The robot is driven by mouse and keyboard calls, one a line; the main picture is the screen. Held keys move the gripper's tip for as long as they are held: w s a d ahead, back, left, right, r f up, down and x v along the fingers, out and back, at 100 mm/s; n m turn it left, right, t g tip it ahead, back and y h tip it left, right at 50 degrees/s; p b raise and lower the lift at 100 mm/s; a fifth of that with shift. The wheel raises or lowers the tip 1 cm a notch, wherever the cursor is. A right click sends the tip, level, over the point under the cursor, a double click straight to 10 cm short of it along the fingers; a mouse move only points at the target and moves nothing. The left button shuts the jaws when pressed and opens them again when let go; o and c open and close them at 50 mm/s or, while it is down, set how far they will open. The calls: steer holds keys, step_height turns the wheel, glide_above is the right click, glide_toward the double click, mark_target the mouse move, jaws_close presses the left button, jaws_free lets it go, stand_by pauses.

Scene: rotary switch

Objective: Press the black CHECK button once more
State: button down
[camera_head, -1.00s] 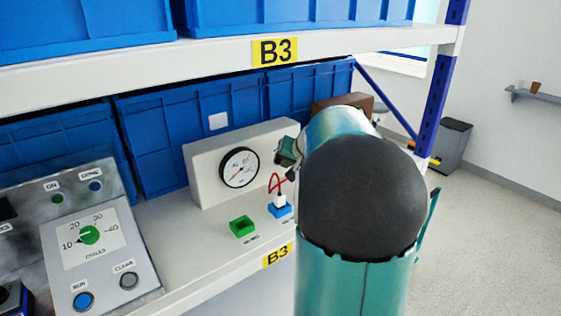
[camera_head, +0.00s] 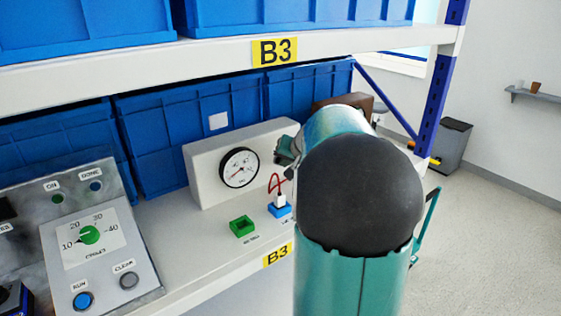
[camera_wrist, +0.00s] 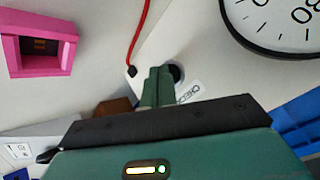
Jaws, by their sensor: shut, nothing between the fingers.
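The black CHECK button (camera_wrist: 177,73) is a round dark knob on a pale panel in the wrist view, with its CHECK label (camera_wrist: 188,94) beside it. My gripper (camera_wrist: 158,72) is shut and empty. Its green fingertips are right beside the button and overlap its left edge in the picture; I cannot tell whether they touch it. In the head view my arm hides the button. The white gauge box (camera_head: 208,178) shows left of my arm there, with its round dial (camera_head: 239,168).
A red cable (camera_wrist: 139,32) ends in a black plug close to my fingers. A pink socket (camera_wrist: 75,43) is at the wrist view's upper left. In the head view, a green socket (camera_head: 242,226) and a blue socket (camera_head: 279,210) stand on the shelf. A control panel (camera_head: 140,262) is at left.

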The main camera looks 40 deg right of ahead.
stand_by(0.4)
steer(key=shift+s+a, duration=0.1)
steer(key=shift+s, duration=0.65)
steer(key=shift+s+a, duration=0.15)
steer(key=shift+s, duration=1.1)
steer(key=shift+s+a, duration=0.15)
steer(key=shift+s, duration=1.1)
